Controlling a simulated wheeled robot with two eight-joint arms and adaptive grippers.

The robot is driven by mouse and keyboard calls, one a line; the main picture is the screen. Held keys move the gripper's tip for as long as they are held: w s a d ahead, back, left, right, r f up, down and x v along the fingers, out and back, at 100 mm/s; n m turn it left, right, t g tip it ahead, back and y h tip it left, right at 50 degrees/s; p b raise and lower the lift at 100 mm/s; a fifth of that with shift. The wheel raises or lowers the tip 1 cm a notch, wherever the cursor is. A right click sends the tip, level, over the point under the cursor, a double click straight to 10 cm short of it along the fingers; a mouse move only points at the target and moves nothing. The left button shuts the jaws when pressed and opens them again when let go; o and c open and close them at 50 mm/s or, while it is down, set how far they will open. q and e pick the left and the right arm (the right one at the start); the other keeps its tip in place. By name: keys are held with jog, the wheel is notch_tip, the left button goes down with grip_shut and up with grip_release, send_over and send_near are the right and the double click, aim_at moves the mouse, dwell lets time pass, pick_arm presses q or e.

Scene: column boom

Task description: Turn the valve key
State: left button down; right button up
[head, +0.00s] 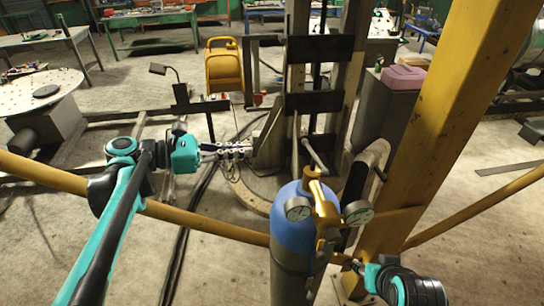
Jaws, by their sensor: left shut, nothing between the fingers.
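A blue gas cylinder (293,226) stands upright at lower centre. A brass valve and regulator (324,205) sit on its top, with two round gauges, one on each side. I cannot clearly tell which part is the valve key. My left gripper (244,148) reaches in from the left, behind and to the left of the cylinder top. It is shut and empty, apart from the valve. My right gripper (354,264) is low, just right of the cylinder and near the yellow post. It is small and partly hidden, so its fingers are unclear.
A thick yellow post (456,115) rises close on the right. A yellow rail (225,229) crosses in front, behind the cylinder. A grey column (348,65) stands behind it. A yellow reel (224,68) and a round perforated table (38,91) are at left. Cables cross the floor.

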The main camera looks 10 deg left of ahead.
aim_at(305, 145)
pick_arm(q)
jog(key=p+x, duration=0.1)
jog(key=x, duration=1.3)
jog(key=shift+d, duration=0.1)
jog(key=shift+w+d+f, duration=0.1)
jog(key=shift+w+d, duration=0.35)
